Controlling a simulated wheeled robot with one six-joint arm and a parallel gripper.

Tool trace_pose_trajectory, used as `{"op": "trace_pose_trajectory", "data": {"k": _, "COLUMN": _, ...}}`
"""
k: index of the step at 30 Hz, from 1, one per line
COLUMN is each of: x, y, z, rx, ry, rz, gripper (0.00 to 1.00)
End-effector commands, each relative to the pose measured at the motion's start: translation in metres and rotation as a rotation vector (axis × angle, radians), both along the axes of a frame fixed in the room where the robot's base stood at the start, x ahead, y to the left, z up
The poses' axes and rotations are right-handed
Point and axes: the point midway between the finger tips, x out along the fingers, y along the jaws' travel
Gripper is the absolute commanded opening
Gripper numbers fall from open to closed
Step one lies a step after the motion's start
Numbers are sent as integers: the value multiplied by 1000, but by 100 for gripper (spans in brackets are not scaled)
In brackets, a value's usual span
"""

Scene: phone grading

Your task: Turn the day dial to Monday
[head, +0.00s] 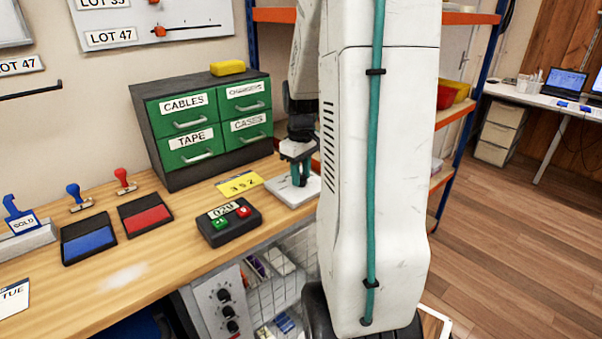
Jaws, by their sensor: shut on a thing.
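My gripper (300,180) points down with its teal fingers over a white, flat-based device (281,190) at the bench's right edge, right of the yellow number card. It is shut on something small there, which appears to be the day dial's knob. The fingers hide the knob, and no day lettering or pointer can be read. A white card reading TUE (14,297) is partly in view at the left front of the bench.
A green drawer cabinet (158,138) stands close behind my gripper, with a yellow block (228,68) on top. A black counter (229,221), a yellow card (239,186), stamp pads (88,237) and stamps (79,197) lie to the left. My column hides the bench's right side.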

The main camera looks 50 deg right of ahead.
Motion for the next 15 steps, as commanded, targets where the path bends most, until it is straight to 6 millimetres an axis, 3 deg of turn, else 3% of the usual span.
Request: {"op": "trace_pose_trajectory", "data": {"k": 15, "x": 1, "y": -1, "z": 1, "rx": -3, "ry": -4, "rz": 205, "gripper": 8}}
